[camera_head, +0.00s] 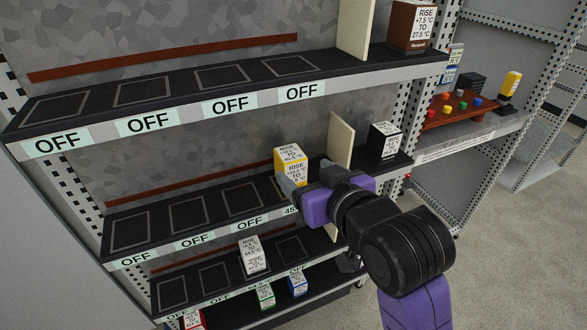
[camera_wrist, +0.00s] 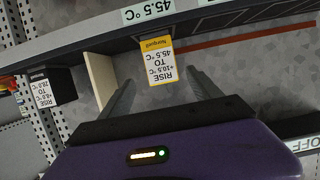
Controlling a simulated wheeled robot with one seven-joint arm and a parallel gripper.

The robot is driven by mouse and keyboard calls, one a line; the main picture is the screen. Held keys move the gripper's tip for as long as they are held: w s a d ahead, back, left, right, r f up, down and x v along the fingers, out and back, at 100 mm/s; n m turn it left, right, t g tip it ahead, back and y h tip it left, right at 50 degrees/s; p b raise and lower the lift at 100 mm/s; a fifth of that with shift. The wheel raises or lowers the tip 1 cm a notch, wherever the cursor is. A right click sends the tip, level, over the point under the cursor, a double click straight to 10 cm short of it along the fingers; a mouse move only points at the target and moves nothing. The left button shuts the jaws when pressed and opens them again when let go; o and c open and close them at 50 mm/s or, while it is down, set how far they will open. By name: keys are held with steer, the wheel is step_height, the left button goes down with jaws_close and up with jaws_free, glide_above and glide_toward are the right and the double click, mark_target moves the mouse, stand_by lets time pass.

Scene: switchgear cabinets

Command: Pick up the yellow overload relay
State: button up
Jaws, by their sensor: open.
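The yellow overload relay (camera_head: 291,162) stands on the middle shelf, left of a cream divider. It has a white label with temperature text on its face. In the wrist view my gripper (camera_wrist: 160,80) is open, one finger to each side of the relay's label end. I see no contact, and the depth between fingertips and relay is hard to judge.
The cream divider (camera_head: 341,139) and a black box (camera_head: 384,141) are right of the relay. The shelf above (camera_head: 220,87) overhangs, with a brown box (camera_head: 411,25) at its right. A grey box (camera_head: 252,255) stands lower. Outlined slots left of the relay are empty.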

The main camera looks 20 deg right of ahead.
mark_target(291, 166)
steer(key=shift+w+f, duration=0.45)
steer(key=shift+w, duration=0.05)
steer(key=x, duration=0.6)
steer(key=shift+w+a+f+p, duration=0.2)
steer(key=shift+p, duration=0.2)
steer(key=shift+c, duration=0.4)
jaws_close()
steer(key=shift+r, duration=0.1)
